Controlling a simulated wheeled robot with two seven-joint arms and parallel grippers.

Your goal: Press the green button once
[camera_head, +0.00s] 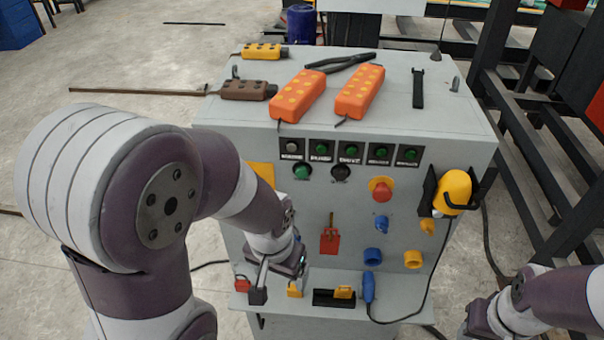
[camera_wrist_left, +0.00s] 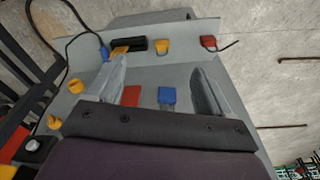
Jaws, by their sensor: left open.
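The green button (camera_head: 302,172) is on the upper front face of the grey control cabinet (camera_head: 450,115), left of a dark round button (camera_head: 340,172) and under the row of labelled lamps. My left gripper (camera_head: 278,289) is open and empty, low in front of the cabinet near its bottom ledge, well below the green button and apart from it. In the left wrist view its two fingers (camera_wrist_left: 159,64) are spread wide, with a blue part (camera_wrist_left: 167,96) and a red part (camera_wrist_left: 132,96) showing between them. The green button is not visible there. The end of my right arm (camera_head: 490,318) shows at lower right; its fingers are unclear.
Green lamps (camera_head: 352,150) line the top of the panel. A red knob (camera_head: 381,189), blue and yellow sockets and a yellow lamp (camera_head: 455,187) are at right. Orange pendants (camera_head: 360,92) lie on top. Black steel frames (camera_head: 540,150) stand at right.

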